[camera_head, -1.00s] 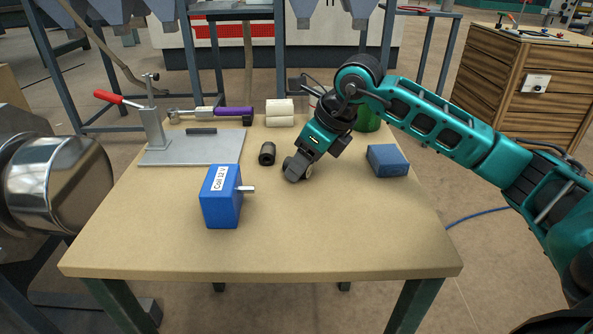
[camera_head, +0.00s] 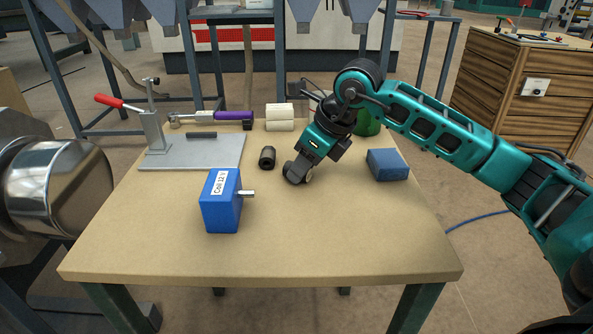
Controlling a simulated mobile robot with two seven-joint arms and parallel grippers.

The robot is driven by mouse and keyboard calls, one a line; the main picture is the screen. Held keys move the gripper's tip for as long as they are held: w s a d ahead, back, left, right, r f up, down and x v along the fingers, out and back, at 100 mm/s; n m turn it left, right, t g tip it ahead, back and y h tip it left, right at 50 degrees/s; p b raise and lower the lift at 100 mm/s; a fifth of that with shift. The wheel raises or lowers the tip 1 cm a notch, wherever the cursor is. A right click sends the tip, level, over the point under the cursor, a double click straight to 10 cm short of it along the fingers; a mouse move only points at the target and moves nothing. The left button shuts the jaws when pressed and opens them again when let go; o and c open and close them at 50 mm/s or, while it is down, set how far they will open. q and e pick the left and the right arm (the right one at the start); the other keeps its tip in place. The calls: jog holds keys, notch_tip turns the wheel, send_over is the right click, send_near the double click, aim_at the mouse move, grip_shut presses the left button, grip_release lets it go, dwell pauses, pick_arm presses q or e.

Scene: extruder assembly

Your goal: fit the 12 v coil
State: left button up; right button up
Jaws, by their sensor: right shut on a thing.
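The 12 V coil (camera_head: 221,203) is a blue box with a white "Coil 12 V" label, standing upright on the table left of centre. A short silver pin sticks out of its right side. My right gripper (camera_head: 297,172) is low over the middle of the table, to the right of and behind the coil, apart from it. It is shut on a small, round, dark thing with a pale face, mostly hidden by the fingers. A black cylinder (camera_head: 267,157) stands just left of the gripper. My left gripper is not in view.
A grey plate (camera_head: 198,152) with a red-handled toggle clamp (camera_head: 153,130) lies at the back left. Behind are a purple-handled tool (camera_head: 233,116), cream rolls (camera_head: 280,117) and a green object (camera_head: 367,124). A blue block (camera_head: 387,164) sits right. The front of the table (camera_head: 310,240) is clear.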

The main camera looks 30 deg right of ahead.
jog(key=shift+r+p, duration=2.35)
jog(key=shift+r, duration=0.75)
jog(key=shift+f, duration=0.1)
